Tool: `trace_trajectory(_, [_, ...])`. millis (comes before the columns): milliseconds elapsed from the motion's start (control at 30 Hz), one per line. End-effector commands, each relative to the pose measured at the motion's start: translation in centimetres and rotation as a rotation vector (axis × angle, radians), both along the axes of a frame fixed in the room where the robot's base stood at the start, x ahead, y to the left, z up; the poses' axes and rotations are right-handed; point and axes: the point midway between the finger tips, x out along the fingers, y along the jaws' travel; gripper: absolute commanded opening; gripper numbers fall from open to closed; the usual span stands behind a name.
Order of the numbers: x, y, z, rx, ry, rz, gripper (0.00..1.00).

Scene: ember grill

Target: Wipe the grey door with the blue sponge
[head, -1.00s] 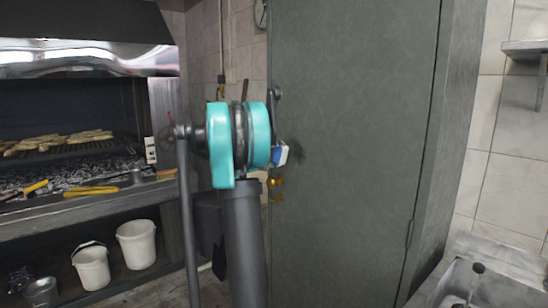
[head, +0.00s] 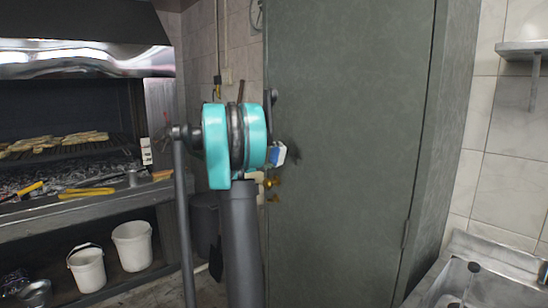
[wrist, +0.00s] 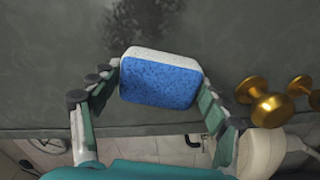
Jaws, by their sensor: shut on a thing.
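The grey door (head: 350,140) is a tall, flat panel right of centre in the head view. It also fills the upper part of the wrist view (wrist: 235,40). A dark smudge (wrist: 135,25) marks the door beyond the sponge and shows in the head view (head: 297,151). My gripper (wrist: 158,82) is shut on the blue sponge (wrist: 160,82), one finger at each short end. The sponge has a blue face toward the wrist camera and a white layer on the door side. In the head view the sponge (head: 277,155) is close to the door; I cannot tell if they touch.
Brass knobs (wrist: 268,103) stick out right of my gripper in the wrist view. A grill (head: 70,145) with food and tongs stands at the left, white buckets (head: 132,245) below it. A metal sink (head: 490,262) is at the lower right.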

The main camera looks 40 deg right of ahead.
Motion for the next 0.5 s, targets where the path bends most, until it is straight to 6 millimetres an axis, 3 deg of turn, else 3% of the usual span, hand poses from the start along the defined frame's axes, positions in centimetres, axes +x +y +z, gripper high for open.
trace_trajectory(500, [0.12, -0.92, 0.00, 0.000, 0.000, 0.001, 0.52])
